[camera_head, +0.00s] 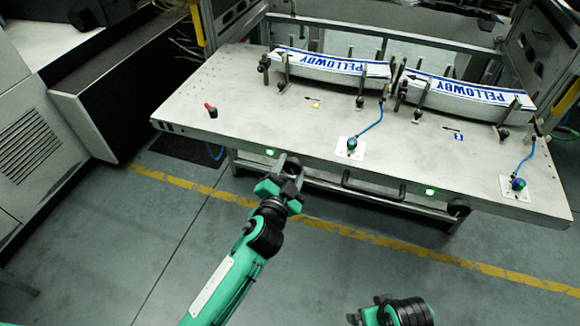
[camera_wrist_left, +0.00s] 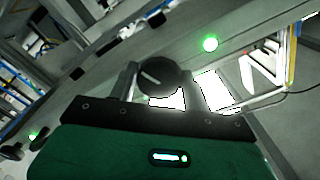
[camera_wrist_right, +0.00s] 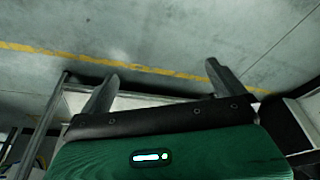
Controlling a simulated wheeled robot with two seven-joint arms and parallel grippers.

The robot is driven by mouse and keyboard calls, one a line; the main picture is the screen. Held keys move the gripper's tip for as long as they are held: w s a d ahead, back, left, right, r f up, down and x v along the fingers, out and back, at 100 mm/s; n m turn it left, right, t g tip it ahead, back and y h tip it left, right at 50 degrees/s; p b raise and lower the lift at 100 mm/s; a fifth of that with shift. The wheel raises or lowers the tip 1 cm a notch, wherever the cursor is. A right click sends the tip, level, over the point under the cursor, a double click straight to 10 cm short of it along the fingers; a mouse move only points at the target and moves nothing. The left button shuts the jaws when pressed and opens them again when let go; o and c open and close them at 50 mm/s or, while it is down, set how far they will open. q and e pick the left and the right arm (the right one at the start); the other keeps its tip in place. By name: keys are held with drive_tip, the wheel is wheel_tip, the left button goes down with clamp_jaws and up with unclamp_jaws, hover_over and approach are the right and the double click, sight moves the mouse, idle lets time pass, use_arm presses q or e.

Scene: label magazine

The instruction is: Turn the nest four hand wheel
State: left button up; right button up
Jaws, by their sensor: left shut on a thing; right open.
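A round black hand wheel with a pale line across its face (camera_wrist_left: 158,77) sits between the fingers of my left gripper (camera_wrist_left: 162,84) in the left wrist view. My left gripper (camera_head: 285,165) is shut on this wheel at the front edge of the table, just right of a green lamp (camera_head: 271,152) in the head view; the gripper mostly hides the wheel there. A second black hand wheel (camera_head: 459,207) is on the front edge further right. I cannot read any nest numbers. My right gripper (camera_wrist_right: 160,82) is open and empty above the floor.
The grey table (camera_head: 240,110) bears two curved white "PELLOWBY" panels (camera_head: 335,67) in clamps, blue-cabled knobs (camera_head: 352,144) and a red-tipped peg (camera_head: 210,110). A black handle (camera_head: 372,190) and another green lamp (camera_head: 430,191) are along the front. The floor in front is clear.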

use_arm(q)
drive_tip(key=shift+m+p, duration=0.35)
drive_tip(key=shift+m, duration=0.85)
use_arm(e)
drive_tip(key=shift+f, duration=1.05)
use_arm(q)
drive_tip(key=o, duration=1)
drive_tip(key=shift+c, duration=0.2)
drive_tip(key=shift+s+a+f, duration=0.1)
drive_tip(key=shift+s+a, duration=0.1)
drive_tip(key=shift+s, duration=0.35)
drive_tip(key=b+v, duration=0.1)
drive_tip(key=v, duration=1.1)
drive_tip(key=shift+s, duration=0.35)
use_arm(e)
drive_tip(key=shift+r, duration=1.15)
